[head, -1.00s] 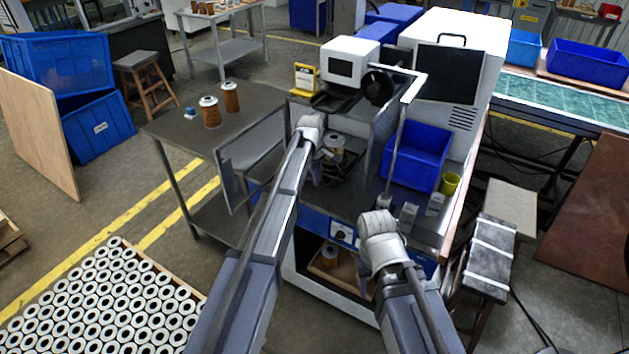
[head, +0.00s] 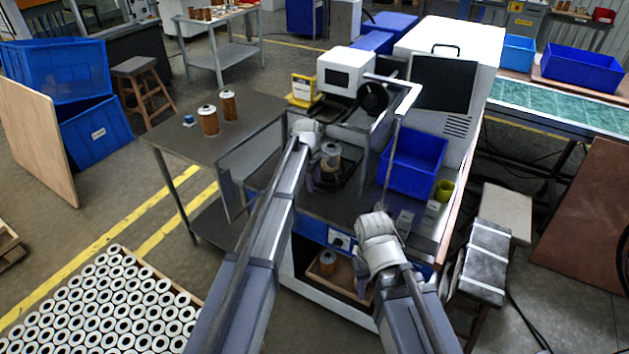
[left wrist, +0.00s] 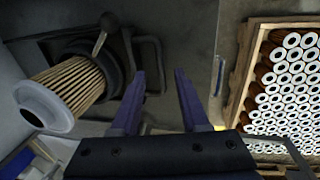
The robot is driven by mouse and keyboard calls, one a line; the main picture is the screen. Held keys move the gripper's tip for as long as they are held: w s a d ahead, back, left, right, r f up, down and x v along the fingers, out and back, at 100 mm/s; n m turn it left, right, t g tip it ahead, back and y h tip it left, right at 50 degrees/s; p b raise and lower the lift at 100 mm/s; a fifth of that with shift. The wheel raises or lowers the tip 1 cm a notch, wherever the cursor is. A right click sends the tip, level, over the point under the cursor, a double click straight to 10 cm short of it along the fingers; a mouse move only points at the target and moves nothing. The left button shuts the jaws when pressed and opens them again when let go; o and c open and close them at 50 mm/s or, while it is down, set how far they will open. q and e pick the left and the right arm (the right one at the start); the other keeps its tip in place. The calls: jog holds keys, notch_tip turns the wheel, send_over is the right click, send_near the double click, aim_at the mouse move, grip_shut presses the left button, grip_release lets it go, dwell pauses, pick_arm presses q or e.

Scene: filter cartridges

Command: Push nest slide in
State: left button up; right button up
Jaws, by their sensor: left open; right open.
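A filter cartridge (head: 330,156) stands upright in the nest on the machine's front bay. In the left wrist view the cartridge (left wrist: 72,82), with a pale end cap and tan pleats, sits in a dark ring-shaped nest (left wrist: 112,62) with a lever on it. A dark bent handle bar (left wrist: 158,62) is beside the nest. My left gripper (head: 310,184) is beside the nest. In the left wrist view its two fingers (left wrist: 160,85) are apart and empty. My right gripper (head: 367,287) is low at the machine's front, its fingers mostly hidden by the wrist.
A grey side table (head: 255,108) with two cartridges is left of the machine. A blue bin (head: 414,160) and a yellow-green cup (head: 445,189) are on the machine's right. A crate of cartridges (left wrist: 240,88) is on the floor.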

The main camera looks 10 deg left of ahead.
pick_arm(q)
jog(key=r+p, duration=0.2)
jog(key=r, duration=0.1)
jog(key=r+p, duration=0.2)
jog(key=shift+s+a, duration=0.2)
jog(key=shift+s, duration=0.2)
pick_arm(e)
notch_tip(320, 180, up, 5)
